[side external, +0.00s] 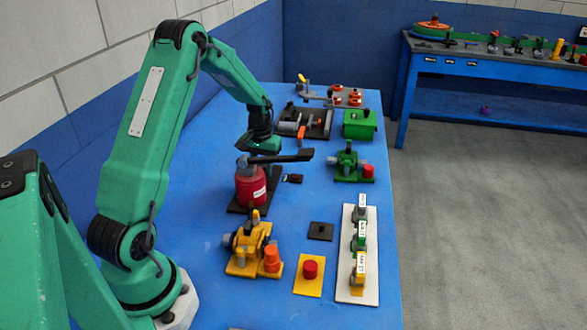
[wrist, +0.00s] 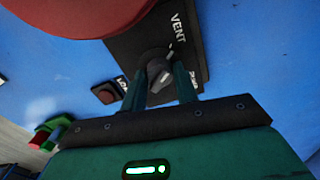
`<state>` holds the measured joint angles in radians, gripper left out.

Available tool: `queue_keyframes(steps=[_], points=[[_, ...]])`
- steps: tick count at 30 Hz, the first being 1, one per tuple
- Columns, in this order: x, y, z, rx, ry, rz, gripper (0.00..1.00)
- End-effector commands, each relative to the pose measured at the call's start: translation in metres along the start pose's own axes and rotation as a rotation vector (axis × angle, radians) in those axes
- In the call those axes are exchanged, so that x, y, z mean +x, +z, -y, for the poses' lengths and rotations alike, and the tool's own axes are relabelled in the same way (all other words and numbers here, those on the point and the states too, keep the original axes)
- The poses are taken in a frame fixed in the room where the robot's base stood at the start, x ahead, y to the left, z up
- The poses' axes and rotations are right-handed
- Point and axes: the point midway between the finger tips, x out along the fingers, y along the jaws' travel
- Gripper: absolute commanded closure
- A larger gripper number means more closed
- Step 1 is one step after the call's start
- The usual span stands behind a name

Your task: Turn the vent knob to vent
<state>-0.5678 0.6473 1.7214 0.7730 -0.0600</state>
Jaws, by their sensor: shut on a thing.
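The vent knob (wrist: 159,72) is a small dark grey knob with a light pointer mark, on a black plate (wrist: 130,46) in the wrist view. White lettering VENT stands on the plate above the knob. Two other labels, left and right of the knob, are partly covered by my fingers. My gripper (wrist: 160,90) has one finger on each side of the knob and is shut on it. In the side view my gripper (side external: 272,168) is beside the red vessel (side external: 251,186), and the knob is hidden there.
The red vessel's round body (wrist: 75,12) is close to the knob at the wrist view's upper left. A small dark block (wrist: 105,92) lies left of my fingers. Green valve (side external: 350,163) and yellow valve (side external: 250,245) units stand nearby. Blue table is bare right of the plate.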

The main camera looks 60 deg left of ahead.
Motion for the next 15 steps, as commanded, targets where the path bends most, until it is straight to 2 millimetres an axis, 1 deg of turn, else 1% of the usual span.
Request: queue_keyframes(steps=[6, 15], points=[[-0.0011, 0.0, -0.0001, -0.117, 0.0, 0.0, 0.93], [-0.0011, -0.0001, -0.0001, -0.174, 0.0, 0.0, 0.93]])
